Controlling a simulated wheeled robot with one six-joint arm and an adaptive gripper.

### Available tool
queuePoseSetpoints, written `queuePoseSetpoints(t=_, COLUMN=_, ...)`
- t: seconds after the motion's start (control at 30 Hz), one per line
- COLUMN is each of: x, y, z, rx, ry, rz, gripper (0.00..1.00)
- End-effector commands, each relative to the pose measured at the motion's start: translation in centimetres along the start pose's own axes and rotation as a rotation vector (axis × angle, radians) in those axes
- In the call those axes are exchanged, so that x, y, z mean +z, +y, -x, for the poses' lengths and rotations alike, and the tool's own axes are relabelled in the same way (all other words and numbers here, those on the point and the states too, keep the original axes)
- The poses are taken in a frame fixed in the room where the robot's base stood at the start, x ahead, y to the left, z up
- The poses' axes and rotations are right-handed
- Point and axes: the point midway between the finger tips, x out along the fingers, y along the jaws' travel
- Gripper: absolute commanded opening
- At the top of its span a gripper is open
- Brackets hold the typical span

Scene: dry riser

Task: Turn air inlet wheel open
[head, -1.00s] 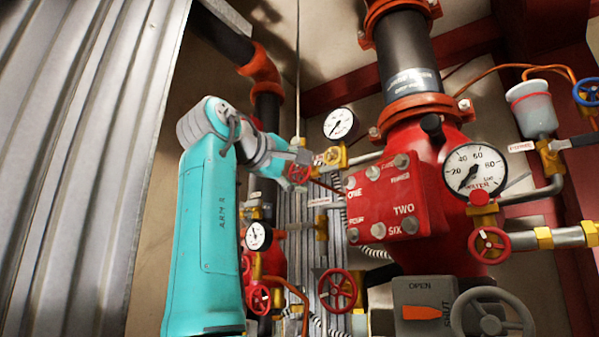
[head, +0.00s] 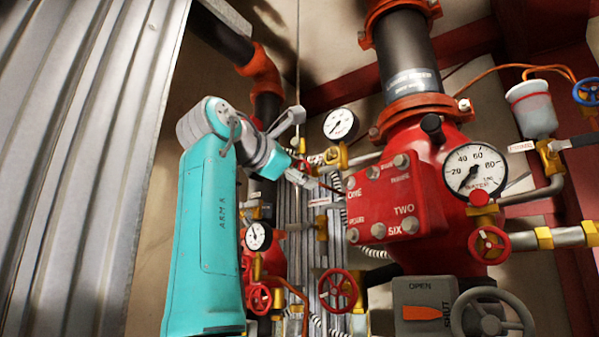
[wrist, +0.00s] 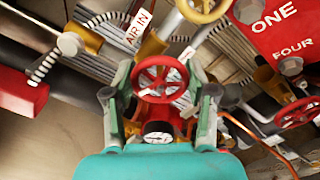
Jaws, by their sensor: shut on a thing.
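The air inlet wheel (wrist: 160,76) is a small red spoked handwheel in the middle of the wrist view. A white AIR IN tag (wrist: 138,27) shows just above it. My gripper (wrist: 160,92) has one finger on each side of the wheel and is shut on its rim. The exact contact points are hard to see. In the head view my gripper (head: 306,176) is at the end of my teal arm, left of the red cover plate. There the wheel is mostly hidden by the gripper.
A red valve body with a cover plate (head: 385,197) stands right of my gripper. A gauge (head: 341,124) and brass valve (head: 336,157) are close by. Another red wheel (head: 338,290) and a small gauge (head: 258,236) are below. A corrugated metal sheet (head: 80,140) fills the left.

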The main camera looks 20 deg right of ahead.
Motion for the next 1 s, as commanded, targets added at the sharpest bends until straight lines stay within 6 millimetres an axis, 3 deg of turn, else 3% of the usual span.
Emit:
queuePoseSetpoints(t=0.6, x=-0.13, y=0.0, z=-0.01, rx=0.001, ry=0.001, rz=0.539, gripper=0.21)
queuePoseSetpoints(t=1.0, x=-0.15, y=-0.04, z=-0.02, rx=0.0, ry=0.002, rz=0.707, gripper=0.21)
